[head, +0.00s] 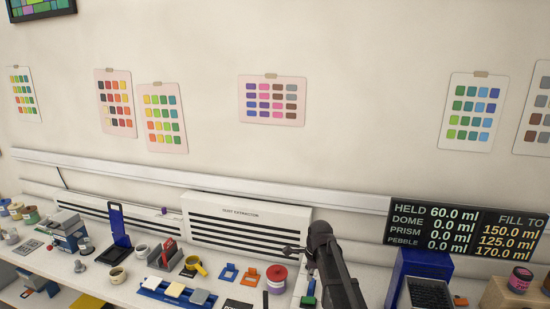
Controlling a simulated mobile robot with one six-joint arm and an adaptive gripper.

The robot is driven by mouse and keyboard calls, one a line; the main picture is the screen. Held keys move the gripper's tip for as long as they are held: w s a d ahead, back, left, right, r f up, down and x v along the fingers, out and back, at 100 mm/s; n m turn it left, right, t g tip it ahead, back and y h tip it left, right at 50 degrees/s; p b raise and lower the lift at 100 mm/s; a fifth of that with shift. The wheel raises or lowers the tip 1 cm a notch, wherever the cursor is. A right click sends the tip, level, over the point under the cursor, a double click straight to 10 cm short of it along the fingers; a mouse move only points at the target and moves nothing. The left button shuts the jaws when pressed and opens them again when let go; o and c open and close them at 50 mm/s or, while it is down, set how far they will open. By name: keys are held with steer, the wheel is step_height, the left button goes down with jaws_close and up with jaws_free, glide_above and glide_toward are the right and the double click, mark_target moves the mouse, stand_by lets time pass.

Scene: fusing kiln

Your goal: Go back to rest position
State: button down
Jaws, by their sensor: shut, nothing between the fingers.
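How far the gripper is from the jar and the wall cannot be told.
A display (465,230) reads "HELD 60.0 ml" with dome, prism and pebble at 0.0 ml. A blue machine (425,270) stands below it. Colour charts hang on the wall.

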steer(key=s+d+f+n+b, duration=0.2)
steer(key=s+f+n+b, duration=0.5)
steer(key=s+n, duration=0.2)
steer(key=s+d+f+n+h+b, duration=0.1)
steer(key=s+d+f+n+b, duration=0.1)
steer(key=s+f+n+b, duration=0.4)
steer(key=shift+s+d+f+n+b, duration=0.35)
steer(key=shift+s+f+n, duration=0.5)
steer(key=shift+s+n, duration=1.35)
steer(key=shift+s+m, duration=0.2)
steer(key=shift+m, duration=0.1)
